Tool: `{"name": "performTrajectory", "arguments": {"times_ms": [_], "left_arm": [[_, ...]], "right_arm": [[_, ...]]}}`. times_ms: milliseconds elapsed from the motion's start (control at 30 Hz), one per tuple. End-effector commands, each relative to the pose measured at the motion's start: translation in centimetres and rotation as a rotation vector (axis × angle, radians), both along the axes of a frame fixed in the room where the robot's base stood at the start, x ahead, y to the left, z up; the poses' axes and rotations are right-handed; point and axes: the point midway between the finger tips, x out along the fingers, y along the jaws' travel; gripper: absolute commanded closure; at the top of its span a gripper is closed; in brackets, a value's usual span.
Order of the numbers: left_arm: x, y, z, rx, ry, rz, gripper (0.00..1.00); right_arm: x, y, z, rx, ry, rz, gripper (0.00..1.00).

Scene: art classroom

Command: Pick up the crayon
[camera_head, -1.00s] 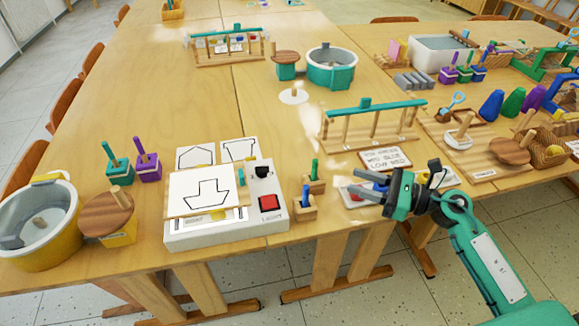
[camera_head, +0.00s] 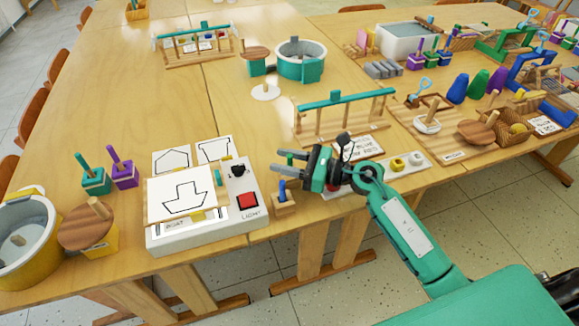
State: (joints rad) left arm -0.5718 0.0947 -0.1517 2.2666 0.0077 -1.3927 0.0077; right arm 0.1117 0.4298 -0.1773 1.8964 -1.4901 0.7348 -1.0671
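A small wooden block (camera_head: 284,206) stands near the front edge of the table with a blue crayon-like stick (camera_head: 282,188) upright in it. A similar block with a green stick, seen a moment ago behind it, is now hidden by my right gripper. My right gripper (camera_head: 281,161) is just above and behind the blue stick, pointing left. Its two fingers are apart with nothing visible between them. I cannot tell whether it touches either stick. A short green piece (camera_head: 218,177) stands at the right edge of the drawing board. My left gripper is not in view.
A white light box (camera_head: 205,235) with a red button (camera_head: 247,202) stands left of the blue stick. A wooden rack with a green bar (camera_head: 345,98) stands behind my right gripper. A sign (camera_head: 358,147) and white tray (camera_head: 412,168) lie beside my forearm.

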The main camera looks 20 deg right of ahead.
Motion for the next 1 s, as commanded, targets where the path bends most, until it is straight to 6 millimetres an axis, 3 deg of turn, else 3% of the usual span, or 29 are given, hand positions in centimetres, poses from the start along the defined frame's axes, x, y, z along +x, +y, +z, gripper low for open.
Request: {"name": "performTrajectory", "arguments": {"times_ms": [333, 500, 533, 1000], "left_arm": [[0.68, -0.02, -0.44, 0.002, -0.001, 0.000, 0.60], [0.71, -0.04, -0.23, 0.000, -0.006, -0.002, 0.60], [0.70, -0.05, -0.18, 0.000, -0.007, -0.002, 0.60], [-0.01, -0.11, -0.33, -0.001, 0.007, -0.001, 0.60]], "right_arm": [[0.48, 0.69, -0.03, -0.001, 0.001, -0.001, 0.64], [0.46, 0.68, -0.04, -0.001, 0.001, -0.001, 0.98], [0.46, 0.68, -0.03, -0.001, 0.001, -0.001, 1.00], [0.49, 0.66, 0.95, -0.002, -0.002, 0.000, 1.00]]}}
